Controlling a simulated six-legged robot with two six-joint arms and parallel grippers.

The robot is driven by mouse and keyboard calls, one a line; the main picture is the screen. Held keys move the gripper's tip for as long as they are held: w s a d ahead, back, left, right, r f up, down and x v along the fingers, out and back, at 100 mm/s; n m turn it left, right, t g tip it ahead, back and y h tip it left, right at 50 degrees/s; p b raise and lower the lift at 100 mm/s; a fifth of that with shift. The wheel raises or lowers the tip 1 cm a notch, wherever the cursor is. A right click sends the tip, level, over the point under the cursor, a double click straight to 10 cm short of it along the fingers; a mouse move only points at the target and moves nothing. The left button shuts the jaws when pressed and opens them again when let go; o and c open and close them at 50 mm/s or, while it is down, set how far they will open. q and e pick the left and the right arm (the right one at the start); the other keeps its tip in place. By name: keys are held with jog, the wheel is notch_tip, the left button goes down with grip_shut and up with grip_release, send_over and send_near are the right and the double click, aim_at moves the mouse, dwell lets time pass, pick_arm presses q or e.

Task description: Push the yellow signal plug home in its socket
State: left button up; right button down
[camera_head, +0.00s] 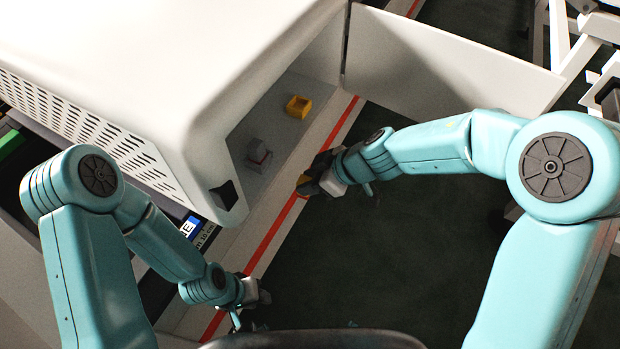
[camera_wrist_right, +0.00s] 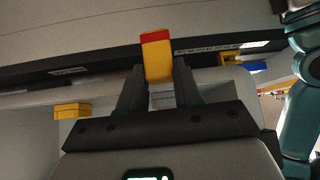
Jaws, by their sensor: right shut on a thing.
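My right gripper (camera_head: 318,184) is shut on a yellow plug (camera_head: 302,181) at the edge of the white cabinet's opening. In the right wrist view the yellow plug (camera_wrist_right: 157,62) stands up between the two dark fingers (camera_wrist_right: 158,85) and has a red end. A yellow box-shaped fitting (camera_head: 298,106) is inside the opening, apart from the gripper. A similar yellow block (camera_wrist_right: 72,110) shows at the left of the wrist view. I cannot tell which fitting is the plug's socket. My left gripper (camera_head: 256,294) is low beside the cabinet's front edge, its fingers too small to read.
The white cabinet (camera_head: 150,60) fills the upper left, with its door panel (camera_head: 440,62) swung out. A grey fitting (camera_head: 257,153) is inside. A red stripe (camera_head: 262,246) runs along the edge. White frames (camera_head: 590,30) stand at upper right. The dark floor (camera_head: 400,260) is clear.

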jog(key=d+n+g, duration=0.1)
jog(key=n, duration=0.1)
jog(key=s+d+n+g, duration=0.1)
jog(key=n, duration=0.1)
jog(key=shift+d+g+y, duration=0.15)
jog(key=shift+g+y, duration=0.15)
